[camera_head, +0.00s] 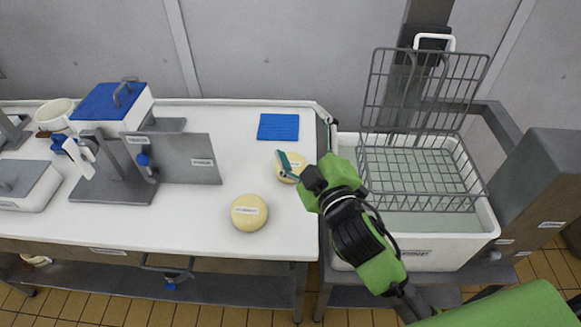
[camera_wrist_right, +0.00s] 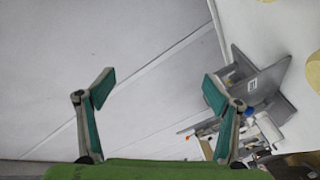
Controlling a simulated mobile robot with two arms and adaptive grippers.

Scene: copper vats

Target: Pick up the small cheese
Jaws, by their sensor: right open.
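Two round pale-yellow cheeses with white labels lie on the white table. The smaller-looking cheese (camera_head: 298,161) is near the table's right end, partly hidden by my right gripper. The larger-looking cheese (camera_head: 249,212) lies nearer the front edge and is fully visible. My right gripper (camera_head: 284,163) overlaps the smaller cheese in the head view; I cannot tell its height above it. In the wrist view the right gripper (camera_wrist_right: 158,88) has its fingers wide apart, with nothing between them. A yellow piece of cheese (camera_wrist_right: 314,73) shows at that view's right edge. My left gripper is not in view.
A blue cloth-like square (camera_head: 278,127) lies behind the cheeses. A grey metal stand (camera_head: 187,158) and a blue-topped box (camera_head: 112,103) are left. A white vat (camera_head: 436,252) with a raised wire rack (camera_head: 425,90) stands right of the table.

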